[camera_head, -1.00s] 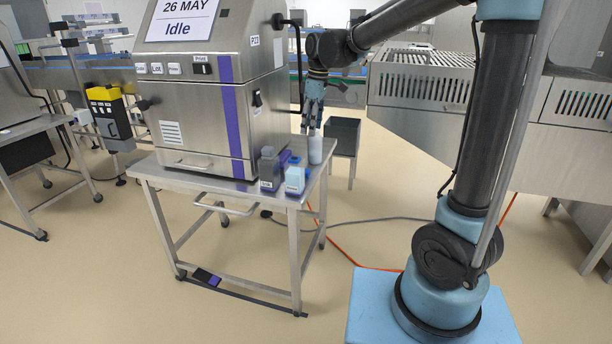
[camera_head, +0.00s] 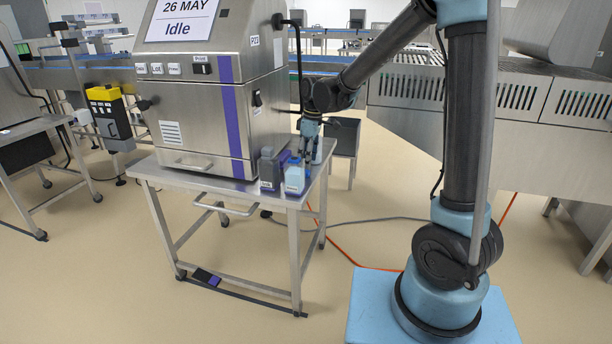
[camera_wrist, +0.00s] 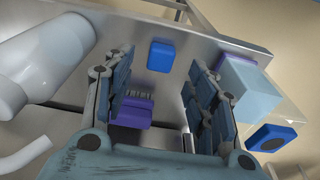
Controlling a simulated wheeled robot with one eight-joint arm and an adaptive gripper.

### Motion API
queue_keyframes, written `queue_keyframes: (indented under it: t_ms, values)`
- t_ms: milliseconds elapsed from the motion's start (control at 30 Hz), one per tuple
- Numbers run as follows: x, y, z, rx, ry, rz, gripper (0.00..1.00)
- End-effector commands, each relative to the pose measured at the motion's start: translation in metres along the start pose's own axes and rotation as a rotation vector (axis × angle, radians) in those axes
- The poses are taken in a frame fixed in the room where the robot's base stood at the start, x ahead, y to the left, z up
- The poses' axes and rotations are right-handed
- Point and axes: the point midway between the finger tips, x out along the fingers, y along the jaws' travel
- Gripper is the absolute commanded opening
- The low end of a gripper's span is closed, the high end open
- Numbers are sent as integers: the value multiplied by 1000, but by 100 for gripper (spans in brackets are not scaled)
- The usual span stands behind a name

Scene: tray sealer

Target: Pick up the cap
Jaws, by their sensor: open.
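The loose blue cap (camera_wrist: 161,56) lies on the steel table top. In the wrist view it shows between and just beyond the fingertips, with no finger touching it in that view. My gripper (camera_wrist: 158,82) is open and empty, its two dark jointed fingers pointing down toward the table. In the head view my gripper (camera_head: 306,158) is low at the table's right end, beside the printer and behind the small bottles; the cap is mostly hidden there.
A white bottle (camera_wrist: 45,60) stands close by on the left in the wrist view. A pale blue bottle (camera_wrist: 250,90) with a blue lid (camera_wrist: 272,138) is close on the right. A dark bottle (camera_head: 267,170) stands by the printer (camera_head: 205,110). The table edge (camera_wrist: 215,38) is near.

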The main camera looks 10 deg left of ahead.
Motion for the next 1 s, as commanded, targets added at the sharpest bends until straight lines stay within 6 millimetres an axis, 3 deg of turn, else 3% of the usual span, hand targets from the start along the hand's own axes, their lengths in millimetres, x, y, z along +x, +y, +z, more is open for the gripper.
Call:
queue_keyframes:
  t_ms: [300, 600, 833, 1000]
  values:
    - [38, 0, -1, -1, 0, 0, 52]
    - [43, 0, -1, -1, 0, 0, 52]
    - [43, 0, -1, -1, 0, 0, 18]
    - [43, 0, -1, 0, 0, 0, 18]
